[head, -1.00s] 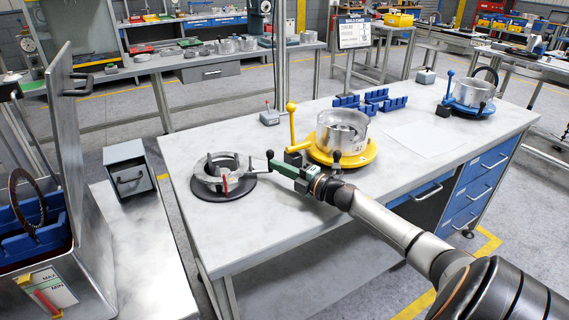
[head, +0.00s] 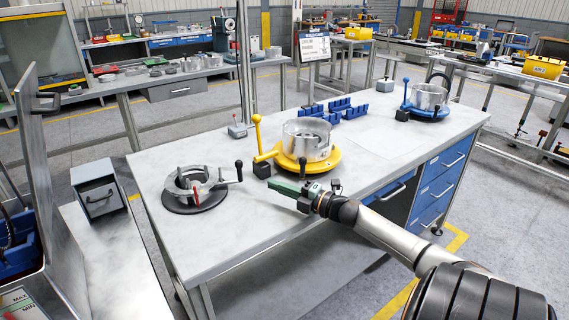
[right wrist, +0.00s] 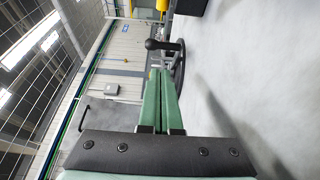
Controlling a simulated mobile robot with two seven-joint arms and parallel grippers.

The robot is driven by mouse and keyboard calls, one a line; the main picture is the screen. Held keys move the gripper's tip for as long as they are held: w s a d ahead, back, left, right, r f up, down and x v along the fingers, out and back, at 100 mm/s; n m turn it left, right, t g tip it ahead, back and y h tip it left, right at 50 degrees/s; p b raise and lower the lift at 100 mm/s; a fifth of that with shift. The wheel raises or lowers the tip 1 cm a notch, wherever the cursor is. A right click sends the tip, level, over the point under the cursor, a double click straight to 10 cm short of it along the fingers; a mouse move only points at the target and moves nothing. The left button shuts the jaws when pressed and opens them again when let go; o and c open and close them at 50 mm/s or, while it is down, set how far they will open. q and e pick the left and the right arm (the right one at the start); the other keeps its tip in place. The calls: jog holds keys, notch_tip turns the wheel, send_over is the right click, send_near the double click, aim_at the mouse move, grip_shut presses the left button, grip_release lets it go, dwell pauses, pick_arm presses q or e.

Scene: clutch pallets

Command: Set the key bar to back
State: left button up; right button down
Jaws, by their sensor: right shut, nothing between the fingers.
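The left fixture is a silver ring (head: 192,182) on a black round base (head: 178,205), with a red mark at its front. A bar with a black knob (head: 239,165) sticks out from the ring's right side; I take it for the key bar, but cannot be sure. My right gripper (head: 274,181) has green fingers, closed together and empty. It is right of the knob and apart from it, above the bench's front part. In the right wrist view, the shut fingertips (right wrist: 160,74) point toward a black knob (right wrist: 164,45) and a grey round edge. My left gripper is out of view.
A yellow pallet (head: 322,165) with a silver housing and upright yellow lever stands just behind my right gripper. A blue pallet (head: 428,113) is at the far right. Blue blocks (head: 340,108) and a small grey switch box (head: 238,130) lie behind. The bench's front left is clear.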

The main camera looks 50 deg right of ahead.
jog(key=shift+s+d, duration=0.5)
jog(key=shift+s, duration=0.3)
